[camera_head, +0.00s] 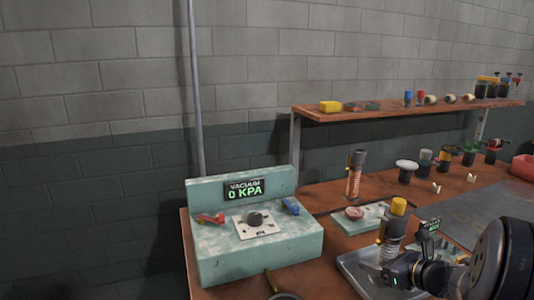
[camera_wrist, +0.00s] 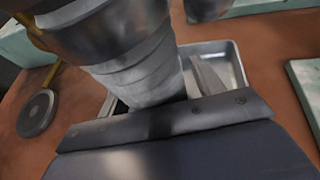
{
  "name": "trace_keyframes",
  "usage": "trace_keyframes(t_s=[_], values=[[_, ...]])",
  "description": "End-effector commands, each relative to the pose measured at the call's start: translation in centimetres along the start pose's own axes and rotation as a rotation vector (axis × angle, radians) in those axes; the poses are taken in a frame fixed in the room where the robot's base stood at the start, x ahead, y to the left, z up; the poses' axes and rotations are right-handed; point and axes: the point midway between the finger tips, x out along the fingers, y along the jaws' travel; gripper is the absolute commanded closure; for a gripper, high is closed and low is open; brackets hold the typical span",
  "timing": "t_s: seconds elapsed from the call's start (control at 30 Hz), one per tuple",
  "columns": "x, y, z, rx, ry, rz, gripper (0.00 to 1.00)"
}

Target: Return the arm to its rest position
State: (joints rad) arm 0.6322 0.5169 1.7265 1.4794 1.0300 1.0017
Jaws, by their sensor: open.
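My gripper (camera_head: 392,268) is low at the right of the head view, over or beside a metal tray (camera_head: 352,262). Its jaws are open, though the fingertips are hard to make out. A grey ribbed cylinder (camera_head: 390,240) with a yellow cap (camera_head: 398,205) stands upright right at it; I cannot tell whether they touch. In the wrist view a large grey ribbed body (camera_wrist: 150,72) fills the upper middle, close to the camera, with the tray (camera_wrist: 238,70) behind it. The arm reaches in from the lower right and is not folded back.
A pale green vacuum station (camera_head: 262,252) reading 0 KPA stands at the left of the bench. A red-labelled canister (camera_head: 354,175) and a plate with a pink disc (camera_head: 354,213) stand behind the tray. A raised shelf (camera_head: 400,109) with several small items runs along the wall.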

Motion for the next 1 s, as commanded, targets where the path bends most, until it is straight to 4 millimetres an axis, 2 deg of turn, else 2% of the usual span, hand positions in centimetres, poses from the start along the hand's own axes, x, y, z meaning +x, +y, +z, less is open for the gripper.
trace_keyframes(t_s=[0.1,0.3,0.67,0.93,1.0], values=[[-0.7,-0.1,1.3,-0.002,-0.001,-0.003,0.37],[-1.0,0.0,1.9,0.000,-0.001,-0.001,0.37],[-1.0,0.0,1.8,0.001,0.000,-0.001,0.37],[-0.1,0.0,-0.5,0.004,0.001,0.000,0.37],[-1.6,-0.1,0.4,0.000,-0.002,-0.005,0.37]])
